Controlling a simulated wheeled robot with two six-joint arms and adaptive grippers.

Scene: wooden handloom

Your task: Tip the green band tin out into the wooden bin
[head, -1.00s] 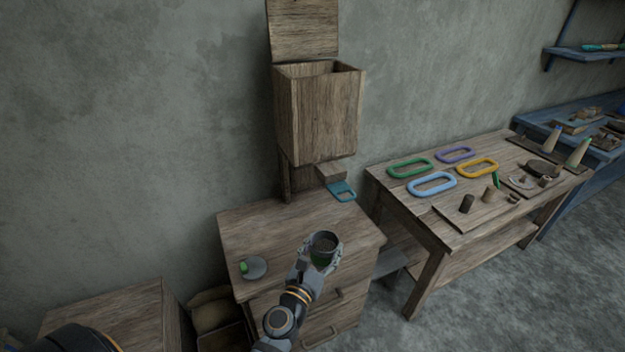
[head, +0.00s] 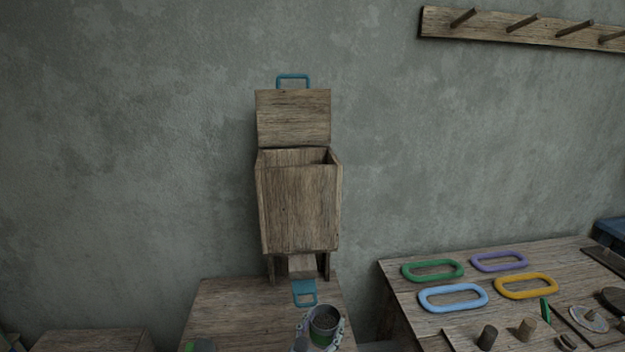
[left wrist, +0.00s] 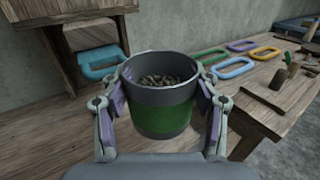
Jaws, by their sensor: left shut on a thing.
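The green band tin (head: 324,323) is a grey open-topped tin with a green band. In the left wrist view the tin (left wrist: 161,104) stands upright, with small brownish pieces inside. My left gripper (left wrist: 160,112) is shut on it, one finger on each side. In the head view my left gripper (head: 318,332) is at the bottom edge, below and in front of the wooden bin (head: 300,208). The bin is tall, with its lid (head: 293,118) standing open behind it and a blue handle on the lid. The bin's inside is mostly hidden. My right gripper is not in view.
A teal handle (head: 304,292) sticks out at the bin's foot, above the wooden cabinet (head: 232,308). A round lid with a green knob (head: 200,346) is at the bottom edge. The table at right (head: 395,290) holds several coloured loops. A peg rail (head: 480,28) is high on the wall.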

